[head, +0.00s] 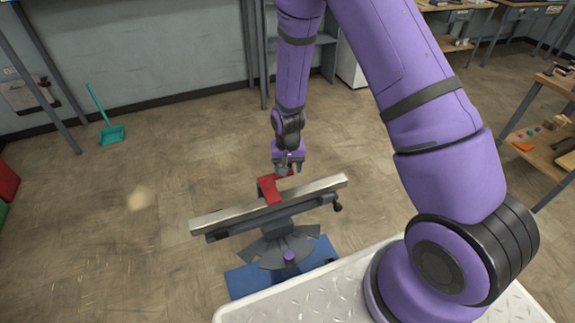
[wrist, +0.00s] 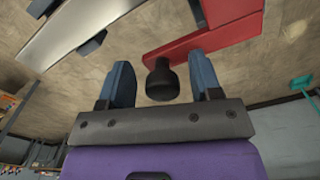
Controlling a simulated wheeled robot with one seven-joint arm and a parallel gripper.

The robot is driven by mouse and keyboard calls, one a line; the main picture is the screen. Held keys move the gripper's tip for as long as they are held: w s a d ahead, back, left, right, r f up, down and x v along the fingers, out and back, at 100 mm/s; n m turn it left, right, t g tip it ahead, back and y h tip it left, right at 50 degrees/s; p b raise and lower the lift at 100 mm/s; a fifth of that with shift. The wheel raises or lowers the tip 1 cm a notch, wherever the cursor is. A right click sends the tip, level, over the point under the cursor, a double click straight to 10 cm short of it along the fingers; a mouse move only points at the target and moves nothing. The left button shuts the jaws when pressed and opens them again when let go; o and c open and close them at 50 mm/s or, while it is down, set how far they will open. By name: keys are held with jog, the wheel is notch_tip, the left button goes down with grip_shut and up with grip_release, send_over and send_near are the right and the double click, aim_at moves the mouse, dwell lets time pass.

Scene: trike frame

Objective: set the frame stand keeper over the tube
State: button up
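The silver tube (head: 315,192) lies across the top of the frame stand (head: 285,235), tilted up to the right. I cannot tell whether keeper and tube touch. A black knob (wrist: 161,80) is by the keeper's near edge. My gripper (head: 287,170) is open, its blue fingers (wrist: 161,85) on either side of the knob with gaps showing.
The stand has a blue base (head: 245,281) and a dark side knob (head: 338,207). A teal dustpan (head: 110,133) is on the floor at the left. A wooden shelf unit (head: 548,150) stands at the right. The floor left of the stand is clear.

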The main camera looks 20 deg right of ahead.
notch_tip(320, 180, up, 11)
jog(key=shift+f, duration=0.1)
dwell(0.7)
dwell(0.4)
jog(key=s+d+r+n+t, duration=0.15)
jog(key=s+r, duration=0.25)
jog(key=r, duration=0.8)
jog(key=s+d+r+t, duration=0.15)
jog(key=s+r, duration=0.35)
jog(key=r, duration=0.6)
jog(key=s+d+r+n+t, duration=0.1)
jog(key=s+r, duration=0.4)
jog(key=s, duration=0.3)
jog(key=s+d+r+n+t, duration=0.1)
jog(key=s+d+r, duration=0.1)
jog(key=s+r, duration=0.4)
jog(key=s, duration=0.3)
jog(key=shift+s+d, duration=0.2)
jog(key=shift+d, duration=0.1)
